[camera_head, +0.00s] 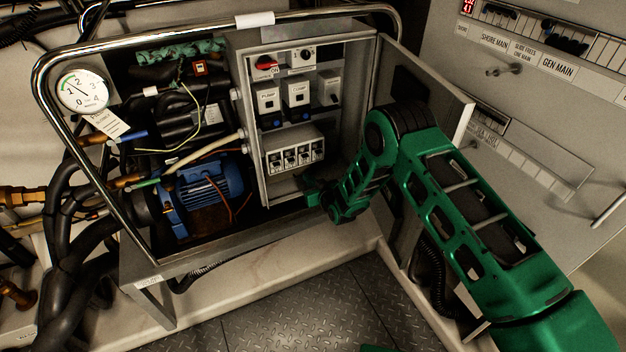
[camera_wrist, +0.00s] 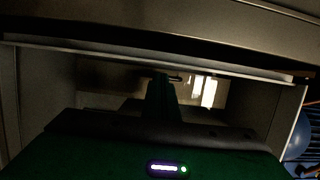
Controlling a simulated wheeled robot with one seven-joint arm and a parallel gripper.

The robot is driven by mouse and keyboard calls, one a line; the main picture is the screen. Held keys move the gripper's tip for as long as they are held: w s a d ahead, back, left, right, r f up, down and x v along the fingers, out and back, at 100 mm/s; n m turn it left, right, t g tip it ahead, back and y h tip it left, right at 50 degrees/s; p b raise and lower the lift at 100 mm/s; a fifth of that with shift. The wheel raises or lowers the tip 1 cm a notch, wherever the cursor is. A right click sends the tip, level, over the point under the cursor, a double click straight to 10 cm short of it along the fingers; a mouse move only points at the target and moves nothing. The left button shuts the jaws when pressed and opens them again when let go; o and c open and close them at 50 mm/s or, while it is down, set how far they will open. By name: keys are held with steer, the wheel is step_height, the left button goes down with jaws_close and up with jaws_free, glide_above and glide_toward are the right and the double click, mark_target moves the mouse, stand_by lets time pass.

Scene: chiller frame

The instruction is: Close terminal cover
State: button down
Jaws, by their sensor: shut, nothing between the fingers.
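The terminal block (camera_head: 298,156), with a row of pale terminals, sits low inside the grey electrical box in the head view. A grey flap-like ledge (camera_head: 292,137) juts out above it; I cannot tell for certain that this is the terminal cover. My gripper (camera_head: 311,186) is shut and empty at the lower front of the box, just below and right of the block. In the dark wrist view my gripper (camera_wrist: 168,82) points into the box, below a long pale edge (camera_wrist: 150,58). Contact with that edge cannot be made out.
Switches and breakers (camera_head: 297,92) sit above the block. A blue motor (camera_head: 207,190), hoses and a pressure gauge (camera_head: 82,91) are at left. A chrome rail (camera_head: 205,27) frames the unit. The tread-plate floor (camera_head: 300,315) is mostly clear.

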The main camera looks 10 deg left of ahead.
steer(key=shift+a, duration=0.15)
steer(key=shift+s+f, duration=0.2)
steer(key=shift+s+d+f, duration=0.1)
steer(key=shift+d+f, duration=0.35)
steer(key=shift+d, duration=0.05)
steer(key=v, duration=1.3)
steer(key=shift+r, duration=0.2)
steer(key=shift+s+d, duration=0.15)
